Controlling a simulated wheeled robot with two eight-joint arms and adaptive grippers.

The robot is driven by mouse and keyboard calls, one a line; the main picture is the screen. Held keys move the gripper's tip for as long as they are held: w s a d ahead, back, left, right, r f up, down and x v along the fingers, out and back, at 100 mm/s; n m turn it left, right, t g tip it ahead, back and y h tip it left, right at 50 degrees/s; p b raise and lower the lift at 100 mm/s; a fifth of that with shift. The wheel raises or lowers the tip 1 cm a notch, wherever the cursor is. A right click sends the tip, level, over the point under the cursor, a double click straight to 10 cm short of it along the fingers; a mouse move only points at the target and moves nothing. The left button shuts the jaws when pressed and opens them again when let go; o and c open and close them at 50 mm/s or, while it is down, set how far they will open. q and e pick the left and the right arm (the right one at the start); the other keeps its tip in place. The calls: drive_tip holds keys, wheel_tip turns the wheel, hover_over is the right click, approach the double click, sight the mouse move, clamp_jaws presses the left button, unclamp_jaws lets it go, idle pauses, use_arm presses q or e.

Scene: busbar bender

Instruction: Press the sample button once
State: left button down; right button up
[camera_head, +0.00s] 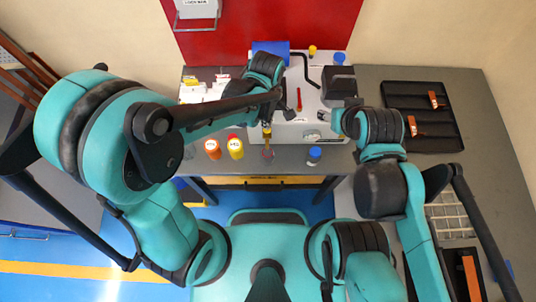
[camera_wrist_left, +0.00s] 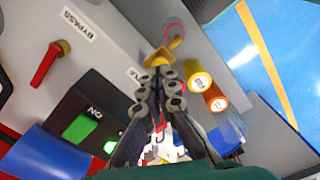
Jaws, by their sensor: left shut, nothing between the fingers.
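My left gripper (camera_head: 267,124) is shut and empty at the front edge of the grey machine (camera_head: 312,98). In the left wrist view its fingertips (camera_wrist_left: 163,78) are together, close to a yellow knob-like part (camera_wrist_left: 168,52) on the machine's front; I cannot tell whether they touch. The yellow part also shows in the head view (camera_head: 267,133). No label reading "sample" is legible. A green button (camera_wrist_left: 76,127) marked ON sits on a black box (camera_wrist_left: 92,112). My right gripper (camera_head: 338,122) is by the machine's front right; its fingers are too small to read.
A red lever (camera_wrist_left: 45,65) labelled BYPASS stands on the machine top. A black tray (camera_head: 424,112) lies at right.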

use_arm(q)
drive_tip(key=shift+f, duration=0.2)
idle(0.5)
drive_tip(key=shift+f+b, duration=1.3)
drive_tip(key=shift+b, duration=0.05)
drive_tip(key=shift+r, duration=0.2)
drive_tip(key=shift+r+p, duration=1.15)
drive_tip(key=shift+r, duration=0.15)
wheel_tip(320, 180, up, 6)
drive_tip(key=p, duration=0.4)
